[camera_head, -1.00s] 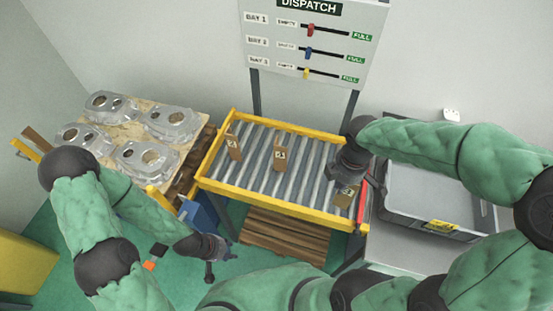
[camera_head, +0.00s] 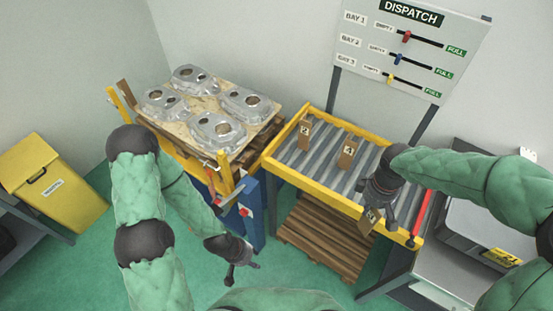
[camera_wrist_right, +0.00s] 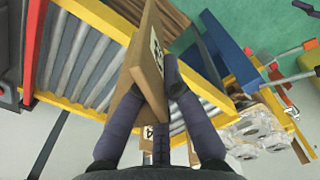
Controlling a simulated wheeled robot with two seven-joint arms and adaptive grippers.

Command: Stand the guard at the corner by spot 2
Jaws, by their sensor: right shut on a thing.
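The guard in my right gripper (camera_head: 381,209) is a brown cardboard piece (camera_head: 370,220) with a white label, at the front right of the roller conveyor. In the right wrist view the fingers are shut on this brown piece (camera_wrist_right: 148,68), which is tilted. Two more labelled brown pieces (camera_head: 304,133) (camera_head: 347,154) stand on the rollers to its left. The pallet (camera_head: 213,156) bearing aluminium castings (camera_head: 219,130) is at the left. I cannot make out which corner is spot 2. My left gripper (camera_head: 232,277) hangs low in front of the pallet stand; its finger opening is unclear.
The roller conveyor (camera_head: 312,187) has a yellow frame and a wooden pallet (camera_head: 325,240) beneath. A blue stand (camera_head: 246,211) lies between pallet and conveyor. A grey crate (camera_head: 480,235) is right, a yellow bin (camera_head: 55,185) far left, and the dispatch board (camera_head: 410,45) behind.

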